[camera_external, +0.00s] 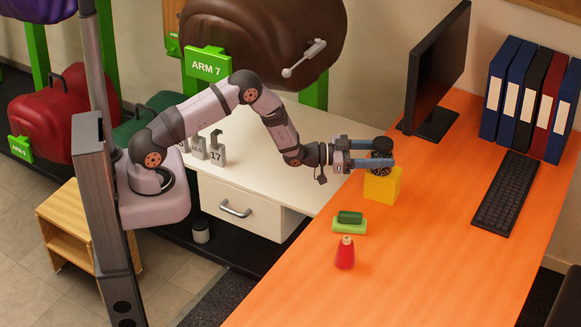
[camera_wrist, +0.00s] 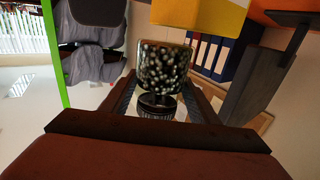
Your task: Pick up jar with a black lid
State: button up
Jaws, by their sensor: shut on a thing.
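The jar with a black lid (camera_wrist: 165,68) shows large in the wrist view, dark with pale speckles. Its black lid (camera_wrist: 157,103) points toward the bottom of that picture. My gripper (camera_external: 387,153) is shut on the jar, with one finger on each side. In the external view the jar (camera_external: 380,155) is partly hidden by the blue fingers. It is directly above a yellow block (camera_external: 382,185) on the orange desk. I cannot tell whether the jar touches the block.
A red bottle-like object (camera_external: 345,253) and a green sponge-like item (camera_external: 349,222) are on the orange desk (camera_external: 420,270) in front of the block. A monitor (camera_external: 437,70), keyboard (camera_external: 506,193) and several binders (camera_external: 527,95) are behind and right. The front of the desk is clear.

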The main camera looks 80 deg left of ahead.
aim_at(386, 138)
notch_tip(386, 138, up, 9)
jog(key=shift+f+b, duration=0.15)
jog(key=shift+b, duration=0.7)
jog(key=shift+w+a+f+b, duration=0.15)
jog(key=shift+w+f+b, duration=0.1)
jog(key=shift+b, duration=0.8)
jog(key=b, duration=0.2)
jog(key=shift+w+a+f+b, duration=0.1)
jog(key=shift+w+a+b, duration=0.2)
jog(key=shift+w, duration=0.05)
jog(key=shift+w+a+b, duration=0.25)
jog(key=shift+a+b, duration=0.05)
jog(key=shift+b, duration=0.75)
jog(key=shift+w+a+r+b, duration=0.25)
jog(key=shift+r+b, duration=0.2)
jog(key=shift+b, duration=0.3)
jog(key=shift+f+p, duration=0.55)
jog(key=shift+f, duration=4.45)
